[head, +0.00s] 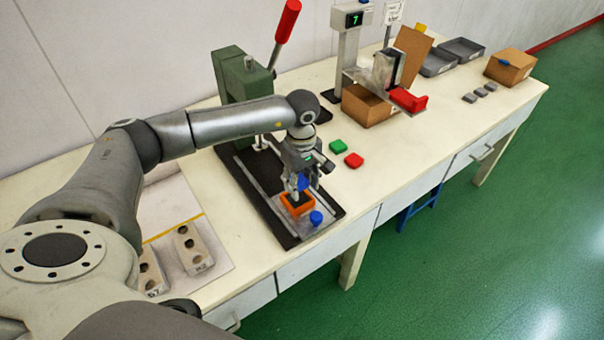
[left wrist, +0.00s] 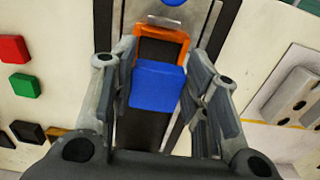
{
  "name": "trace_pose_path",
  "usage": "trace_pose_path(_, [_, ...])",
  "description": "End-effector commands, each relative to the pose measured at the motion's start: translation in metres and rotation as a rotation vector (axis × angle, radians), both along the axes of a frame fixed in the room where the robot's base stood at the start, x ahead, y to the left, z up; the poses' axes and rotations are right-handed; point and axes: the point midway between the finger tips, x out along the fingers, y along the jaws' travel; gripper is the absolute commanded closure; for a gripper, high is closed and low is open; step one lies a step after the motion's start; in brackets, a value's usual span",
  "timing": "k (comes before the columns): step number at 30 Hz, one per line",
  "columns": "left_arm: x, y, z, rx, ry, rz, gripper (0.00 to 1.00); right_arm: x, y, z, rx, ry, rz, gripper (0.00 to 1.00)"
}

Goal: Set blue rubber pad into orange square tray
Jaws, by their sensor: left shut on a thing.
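The blue rubber pad (left wrist: 157,86) is held between the fingers of my left gripper (left wrist: 160,100) in the left wrist view. In the head view, the pad (head: 303,182) shows as a small blue patch between the fingers of my left gripper (head: 302,184). The orange square tray (head: 297,206) sits on the press's sliding plate, just below the gripper. Its dark inside and orange rim (left wrist: 161,32) show past the pad in the left wrist view. The pad appears above the tray; its exact height is unclear. My right gripper is not in view.
A green press (head: 240,75) with a red lever stands behind. A blue knob (head: 316,218) is on the plate in front of the tray. Green (head: 338,146) and red (head: 354,160) pads lie to the right. Moulds (head: 193,248) lie left.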

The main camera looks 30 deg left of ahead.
Motion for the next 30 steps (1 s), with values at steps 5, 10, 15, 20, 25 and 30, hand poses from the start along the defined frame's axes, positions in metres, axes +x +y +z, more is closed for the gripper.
trace_pose_path(5, [0.0, 0.0, -0.011, 0.0, 0.001, 0.0, 0.81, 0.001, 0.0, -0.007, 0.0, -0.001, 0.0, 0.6])
trace_pose_path(10, [0.0, 0.0, -0.025, 0.0, 0.001, 0.0, 0.81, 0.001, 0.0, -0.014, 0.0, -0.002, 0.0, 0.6])
trace_pose_path(15, [0.0, 0.0, -0.037, 0.0, 0.0, -0.001, 0.81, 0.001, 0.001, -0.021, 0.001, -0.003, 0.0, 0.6])
trace_pose_path(20, [0.0, 0.0, -0.044, 0.0, 0.0, -0.001, 0.81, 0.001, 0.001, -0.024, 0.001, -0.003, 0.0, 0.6])
trace_pose_path(25, [0.0, 0.0, -0.045, 0.001, 0.0, -0.001, 0.81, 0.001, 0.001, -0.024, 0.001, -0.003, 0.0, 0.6])
trace_pose_path(30, [0.0, 0.0, -0.045, 0.0, 0.0, -0.001, 0.81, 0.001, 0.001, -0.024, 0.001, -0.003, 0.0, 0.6])
